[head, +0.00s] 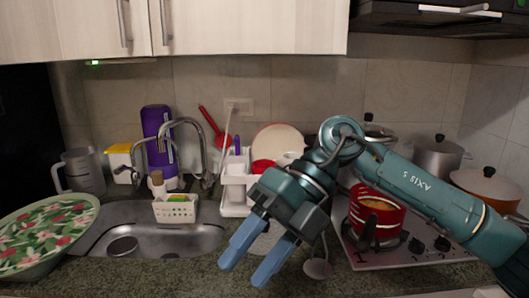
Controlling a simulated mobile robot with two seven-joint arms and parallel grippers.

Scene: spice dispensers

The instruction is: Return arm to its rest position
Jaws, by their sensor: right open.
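My right arm comes in from the right edge and reaches across the stove. My right gripper (258,258) hangs over the counter at the middle front, with its two blue fingers apart and nothing between them. The fingers point down and to the left. The arm hides part of the stove and the counter behind it. My left gripper is not in the head view.
A red pot (376,214) stands on the stove (415,254) just right of the gripper. A steel pot (437,157) and an orange pot (486,188) stand behind. The sink (150,238), a floral bowl (44,232) and a white dish rack (234,190) lie left.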

